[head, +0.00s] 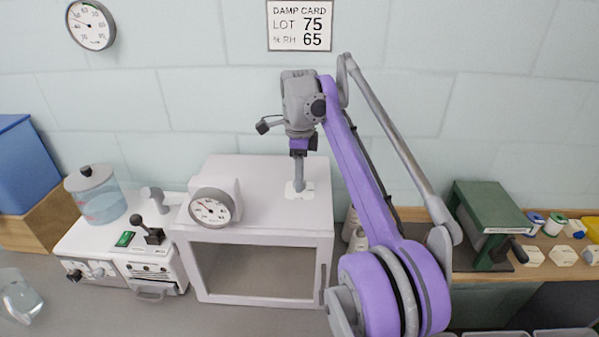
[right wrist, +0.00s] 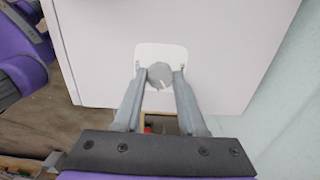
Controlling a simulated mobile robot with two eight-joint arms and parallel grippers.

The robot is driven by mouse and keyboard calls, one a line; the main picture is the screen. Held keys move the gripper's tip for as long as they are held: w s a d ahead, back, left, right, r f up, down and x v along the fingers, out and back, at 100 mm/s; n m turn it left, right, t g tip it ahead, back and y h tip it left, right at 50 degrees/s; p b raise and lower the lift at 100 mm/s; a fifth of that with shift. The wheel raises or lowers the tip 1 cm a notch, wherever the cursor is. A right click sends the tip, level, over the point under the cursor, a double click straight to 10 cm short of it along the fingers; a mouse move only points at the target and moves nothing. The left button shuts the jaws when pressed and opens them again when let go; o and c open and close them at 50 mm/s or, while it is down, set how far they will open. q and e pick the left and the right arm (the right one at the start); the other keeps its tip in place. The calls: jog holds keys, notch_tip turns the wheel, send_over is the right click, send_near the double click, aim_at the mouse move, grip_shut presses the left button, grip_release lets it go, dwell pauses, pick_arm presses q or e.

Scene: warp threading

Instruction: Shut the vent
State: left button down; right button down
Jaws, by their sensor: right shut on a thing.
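The vent (right wrist: 174,53) is a white plate with a grey round knob on top of the white cabinet (head: 262,172). The knob shows a small pale mark in the right wrist view. My right gripper (right wrist: 160,76) points down at the vent and is shut on the grey knob, one finger on each side. In the head view my right gripper (head: 299,187) stands over the white vent plate and hides most of it. My left gripper is in neither view.
A round gauge (head: 211,208) stands at the cabinet's front left. A humidifier with a water tank (head: 97,196) and a lever is left of it. A damp card (head: 300,26) and dial (head: 91,25) hang on the wall. A green press (head: 487,222) stands right.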

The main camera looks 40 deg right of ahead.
jog(key=n+p, duration=0.1)
jog(key=n, duration=0.4)
jog(key=shift+r+n, duration=0.1)
jog(key=shift+n, duration=0.2)
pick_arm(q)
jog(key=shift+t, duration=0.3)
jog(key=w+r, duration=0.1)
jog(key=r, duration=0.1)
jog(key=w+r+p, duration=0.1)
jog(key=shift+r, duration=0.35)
pick_arm(e)
jog(key=n, duration=0.5)
jog(key=shift+n, duration=0.3)
jog(key=shift+c, duration=2.4)
grip_release()
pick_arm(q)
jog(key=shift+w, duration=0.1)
pick_arm(e)
notch_tip(320, 180, up, 11)
jog(key=shift+f, duration=0.2)
